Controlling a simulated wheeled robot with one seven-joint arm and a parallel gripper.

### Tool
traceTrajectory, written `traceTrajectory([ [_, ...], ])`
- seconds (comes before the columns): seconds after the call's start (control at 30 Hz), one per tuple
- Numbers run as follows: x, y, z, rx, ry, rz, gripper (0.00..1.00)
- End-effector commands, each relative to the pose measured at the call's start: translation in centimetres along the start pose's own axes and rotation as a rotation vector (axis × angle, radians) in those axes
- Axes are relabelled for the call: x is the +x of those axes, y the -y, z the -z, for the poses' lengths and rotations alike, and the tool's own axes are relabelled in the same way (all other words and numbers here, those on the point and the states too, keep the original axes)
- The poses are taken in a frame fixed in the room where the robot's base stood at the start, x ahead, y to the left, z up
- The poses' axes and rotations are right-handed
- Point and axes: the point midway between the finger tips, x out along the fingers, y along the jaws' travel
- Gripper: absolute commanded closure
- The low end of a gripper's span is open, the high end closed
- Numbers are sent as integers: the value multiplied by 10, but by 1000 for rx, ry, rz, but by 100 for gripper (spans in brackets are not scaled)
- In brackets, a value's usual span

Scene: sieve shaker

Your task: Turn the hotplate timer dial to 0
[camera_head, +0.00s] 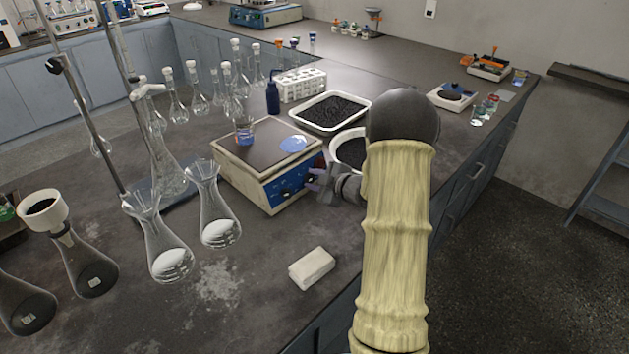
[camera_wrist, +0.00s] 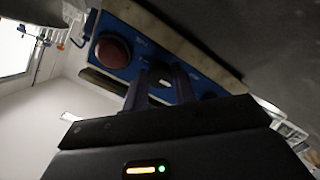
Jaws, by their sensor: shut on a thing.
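The hotplate (camera_head: 240,168) stands on the dark bench, with a cream body, a dark top and a blue front panel (camera_head: 290,187). My gripper (camera_head: 315,181) is at the panel's right part.
Flasks (camera_head: 219,229) stand at left; a white block (camera_head: 311,268) lies in front.

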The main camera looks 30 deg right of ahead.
Motion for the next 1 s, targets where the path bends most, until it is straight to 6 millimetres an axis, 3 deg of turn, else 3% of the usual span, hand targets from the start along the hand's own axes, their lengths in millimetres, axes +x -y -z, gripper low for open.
traceTrajectory([
  [0.03,0,0,0,-2,1,-1,96],
  [0.07,0,0,0,-2,1,0,71],
  [0.17,0,0,0,-1,1,0,52],
  [0.57,-5,0,0,1,1,-1,52],
  [0.77,-32,-1,0,1,2,-2,52],
  [1.0,-80,-1,0,0,3,-2,52],
])
